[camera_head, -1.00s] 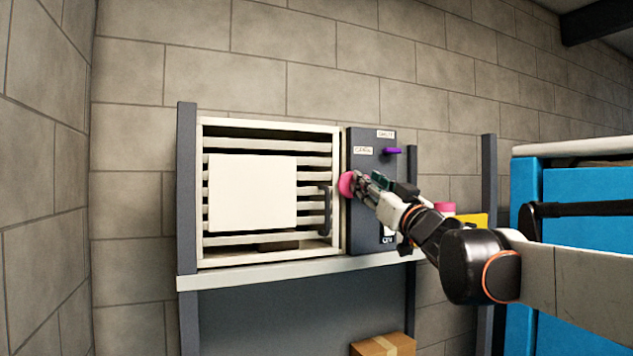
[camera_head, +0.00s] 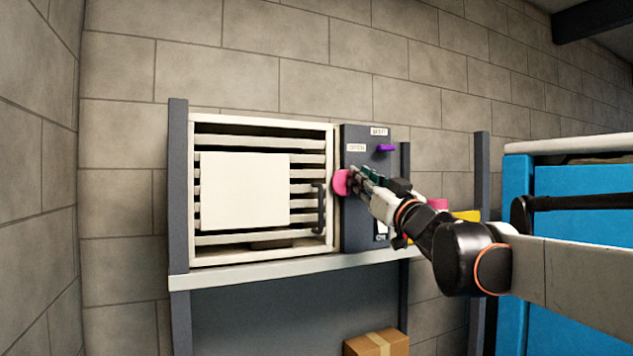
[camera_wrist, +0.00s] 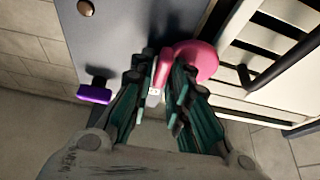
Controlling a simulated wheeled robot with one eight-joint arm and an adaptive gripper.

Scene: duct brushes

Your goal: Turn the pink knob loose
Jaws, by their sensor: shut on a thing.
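The pink knob (camera_head: 341,182) is at the left edge of the dark control panel (camera_head: 358,222), beside the slatted white unit. In the wrist view the knob (camera_wrist: 196,60) shows a round pink disc and a narrow upright pink grip. My gripper (camera_head: 358,180) is at the knob, coming from the right. In the wrist view my gripper (camera_wrist: 161,88) has its green-padded fingers on either side of the pink grip, shut on it. The fingers partly hide the knob in the head view.
A purple lever (camera_head: 386,148) sticks out of the panel above my gripper. The slatted unit (camera_head: 262,252) has a white plate and a dark handle (camera_head: 319,208) close to the knob. A shelf (camera_head: 260,270) runs beneath. A cardboard box (camera_head: 377,343) is below; a blue cabinet (camera_head: 585,225) stands right.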

